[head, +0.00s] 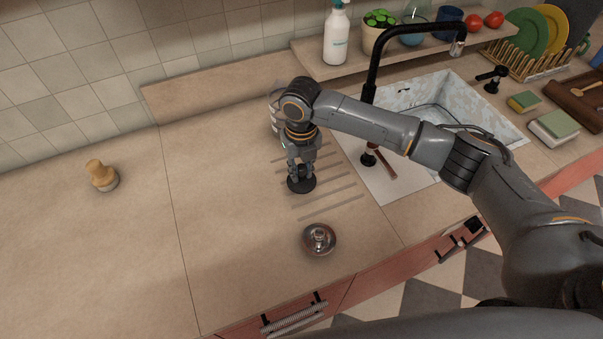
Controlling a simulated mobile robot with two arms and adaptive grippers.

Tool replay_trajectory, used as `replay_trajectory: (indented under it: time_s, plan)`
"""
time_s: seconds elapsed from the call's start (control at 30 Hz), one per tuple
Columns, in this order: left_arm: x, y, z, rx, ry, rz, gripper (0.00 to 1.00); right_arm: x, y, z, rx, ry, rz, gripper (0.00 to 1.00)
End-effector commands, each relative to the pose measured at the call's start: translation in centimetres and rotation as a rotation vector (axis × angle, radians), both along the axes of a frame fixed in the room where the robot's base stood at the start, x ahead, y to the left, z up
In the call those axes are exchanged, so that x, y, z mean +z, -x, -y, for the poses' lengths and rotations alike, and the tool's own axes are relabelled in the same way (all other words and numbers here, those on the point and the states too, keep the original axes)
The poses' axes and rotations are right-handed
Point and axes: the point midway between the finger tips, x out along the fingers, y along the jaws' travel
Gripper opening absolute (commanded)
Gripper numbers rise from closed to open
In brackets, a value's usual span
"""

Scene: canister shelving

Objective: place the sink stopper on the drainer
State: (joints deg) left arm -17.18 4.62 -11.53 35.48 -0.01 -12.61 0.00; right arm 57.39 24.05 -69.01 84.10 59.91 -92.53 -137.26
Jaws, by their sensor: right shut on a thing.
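The sink stopper (301,186) is a dark round disc with a knob, seen in the head view. My right gripper (301,170) points down and is shut on its top. The drainer (330,200) is the set of parallel grooves in the counter left of the sink. The stopper is over the left part of these grooves, roughly flat. I cannot tell whether it touches the counter. My arm hides part of the grooves. My left gripper is not in view.
A shiny metal lid-like piece (319,240) lies just in front of the drainer. A wooden-topped brush (103,175) stands at left. A white canister (275,112) is partly hidden behind my gripper. The black tap (374,75) and sink (470,95) are right. The left counter is mostly clear.

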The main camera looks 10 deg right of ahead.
Motion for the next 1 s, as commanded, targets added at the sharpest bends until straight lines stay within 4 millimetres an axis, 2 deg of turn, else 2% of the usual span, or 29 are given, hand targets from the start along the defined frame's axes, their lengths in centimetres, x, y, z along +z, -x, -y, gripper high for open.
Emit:
replay_trajectory:
  time_s: [0.03, 0.17, 0.27, 0.6, 0.63, 0.73, 1.0]
  plan:
    - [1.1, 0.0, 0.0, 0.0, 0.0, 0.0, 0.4, -0.5, 0.2, 0.0, -0.001, 0.003, -0.006, 0.0]
    - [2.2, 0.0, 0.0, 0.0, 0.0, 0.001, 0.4, -2.2, 0.1, 0.0, -0.001, 0.002, -0.004, 0.0]
    - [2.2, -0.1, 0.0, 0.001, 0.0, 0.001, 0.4, -2.9, 0.1, 0.0, 0.001, 0.001, -0.001, 0.0]
    - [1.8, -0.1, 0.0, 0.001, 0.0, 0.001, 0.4, -3.4, 0.1, 0.0, 0.0, 0.001, -0.001, 0.0]
    - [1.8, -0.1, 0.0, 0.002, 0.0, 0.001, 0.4, -3.4, 0.1, 0.0, 0.0, 0.001, -0.001, 0.24]
    - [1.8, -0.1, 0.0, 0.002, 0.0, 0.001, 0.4, -3.3, 0.1, 0.0, 0.0, 0.001, -0.001, 0.44]
    - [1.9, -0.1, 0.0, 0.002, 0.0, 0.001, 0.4, -3.3, 0.1, 0.0, 0.0, 0.001, -0.001, 0.44]
